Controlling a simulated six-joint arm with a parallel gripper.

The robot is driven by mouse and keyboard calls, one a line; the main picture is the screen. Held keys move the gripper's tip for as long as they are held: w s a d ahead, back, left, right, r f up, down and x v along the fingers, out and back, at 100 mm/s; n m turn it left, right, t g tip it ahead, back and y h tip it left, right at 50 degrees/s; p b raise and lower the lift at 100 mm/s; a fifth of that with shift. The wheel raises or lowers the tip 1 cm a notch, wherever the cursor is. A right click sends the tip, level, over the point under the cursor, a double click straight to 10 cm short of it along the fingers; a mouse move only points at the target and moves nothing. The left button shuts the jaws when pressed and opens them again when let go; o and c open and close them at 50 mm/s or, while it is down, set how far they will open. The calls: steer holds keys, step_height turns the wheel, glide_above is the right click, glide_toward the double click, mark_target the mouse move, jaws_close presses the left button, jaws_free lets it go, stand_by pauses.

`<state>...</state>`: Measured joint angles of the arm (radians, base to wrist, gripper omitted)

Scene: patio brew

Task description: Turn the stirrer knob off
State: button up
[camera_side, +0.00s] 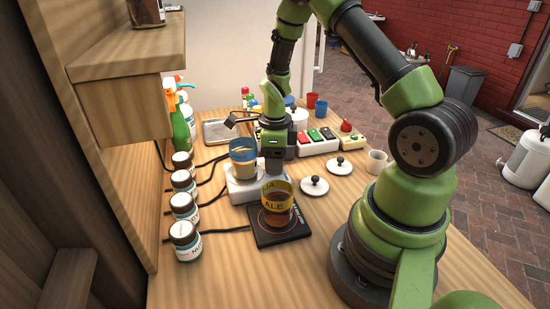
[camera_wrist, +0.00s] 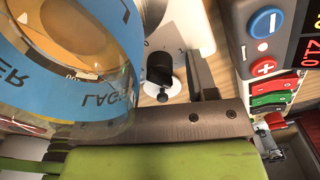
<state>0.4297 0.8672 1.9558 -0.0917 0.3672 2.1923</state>
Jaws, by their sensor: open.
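The stirrer (camera_side: 243,190) is a white box on the table in the side view, with a blue-banded glass beaker (camera_side: 243,155) of pale yellow liquid on it. In the wrist view the black stirrer knob (camera_wrist: 159,70) sits on a white dial with printed marks; I cannot tell its exact setting. The same beaker (camera_wrist: 75,60), marked LAGER, fills the left of that view. My gripper (camera_side: 273,165) points down at the stirrer's right side. One dark finger (camera_wrist: 202,75) shows just right of the knob, apparently apart from it; the other finger is not clearly visible.
A beaker of amber liquid marked ALE (camera_side: 278,203) stands on a black plate (camera_side: 280,235) close in front of the gripper. Lidded jars (camera_side: 184,205) line the left. A box with red and green switches (camera_side: 318,140), round white lids (camera_side: 314,187) and a cup (camera_side: 376,162) lie right.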

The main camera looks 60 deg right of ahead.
steer(key=c, duration=0.9)
steer(key=shift+c, duration=0.2)
steer(key=n, duration=0.4)
steer(key=shift+n, duration=0.3)
steer(key=n, duration=0.4)
steer(key=shift+n, duration=0.3)
steer(key=o, duration=0.9)
